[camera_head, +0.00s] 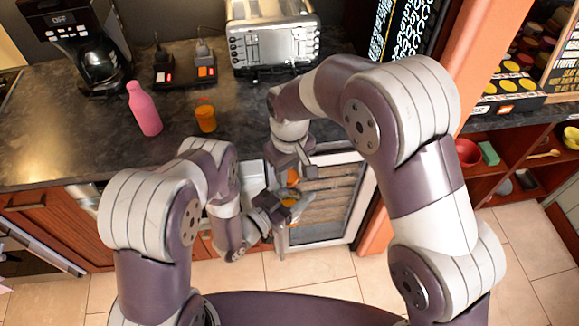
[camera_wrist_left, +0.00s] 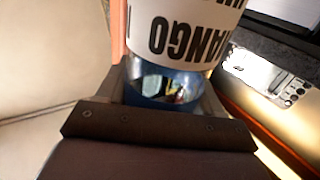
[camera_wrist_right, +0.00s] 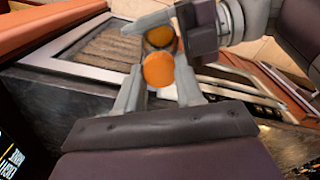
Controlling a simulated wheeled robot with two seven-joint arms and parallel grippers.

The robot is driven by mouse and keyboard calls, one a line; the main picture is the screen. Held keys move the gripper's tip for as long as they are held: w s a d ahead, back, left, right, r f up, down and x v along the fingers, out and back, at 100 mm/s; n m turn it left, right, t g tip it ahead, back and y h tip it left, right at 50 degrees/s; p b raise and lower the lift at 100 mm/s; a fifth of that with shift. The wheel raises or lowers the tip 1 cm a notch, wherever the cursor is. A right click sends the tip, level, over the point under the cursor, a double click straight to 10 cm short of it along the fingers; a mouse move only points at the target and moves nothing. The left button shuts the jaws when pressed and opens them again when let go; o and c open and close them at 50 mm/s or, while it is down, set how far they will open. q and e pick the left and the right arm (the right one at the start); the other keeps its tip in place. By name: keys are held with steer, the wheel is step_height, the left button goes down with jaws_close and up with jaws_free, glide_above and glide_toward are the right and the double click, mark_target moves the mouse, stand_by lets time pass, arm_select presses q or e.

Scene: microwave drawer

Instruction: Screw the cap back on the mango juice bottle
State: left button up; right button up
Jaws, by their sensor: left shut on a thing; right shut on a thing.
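The mango juice bottle, with a white label reading MANGO (camera_wrist_left: 188,35), is held between the fingers of my left gripper (camera_wrist_left: 165,85). In the head view my left gripper (camera_head: 283,207) is in front of the counter, below my right gripper (camera_head: 292,172). My right gripper is shut on the orange cap (camera_wrist_right: 158,70), which shows between its fingertips in the right wrist view. Another orange part (camera_wrist_right: 160,37) shows just beyond the cap, beside my left gripper (camera_wrist_right: 155,25). I cannot tell whether the cap touches the bottle's neck, which is hidden in the left wrist view.
A pink bottle (camera_head: 145,108) and an orange container (camera_head: 205,118) stand on the dark counter (camera_head: 60,140). A coffee maker (camera_head: 95,60) and a toaster (camera_head: 272,45) stand at the back. An open glass-panelled door (camera_head: 335,205) is close behind my grippers.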

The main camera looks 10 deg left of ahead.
steer(key=shift+f, duration=0.55)
stand_by(0.4)
